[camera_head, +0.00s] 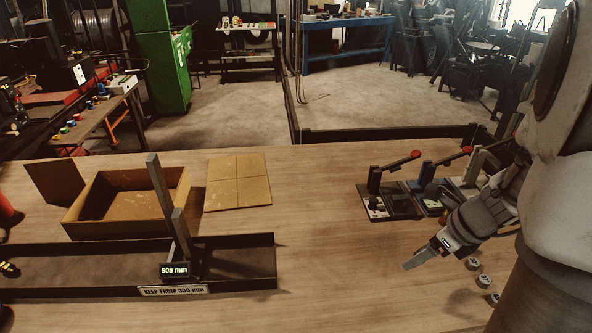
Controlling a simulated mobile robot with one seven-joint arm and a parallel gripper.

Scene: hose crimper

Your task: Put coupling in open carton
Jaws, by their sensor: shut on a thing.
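The open carton (88,212) is a brown, shallow cardboard box on the left of the table; the part of its floor in sight looks bare. My gripper (418,260) is at the right, low over the table and well apart from the carton. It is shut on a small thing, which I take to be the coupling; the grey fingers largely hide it. Several small grey round pieces with pale marked tops (484,281) stand in a row just right of my gripper; I cannot tell what they are.
A black measuring trough (90,268) with an upright post (160,195) and a "505 mm" display lies in front of the carton. A flat cardboard piece (238,182) lies right of the carton. Red-handled lever tools (398,162) stand behind my gripper. The table's middle is clear.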

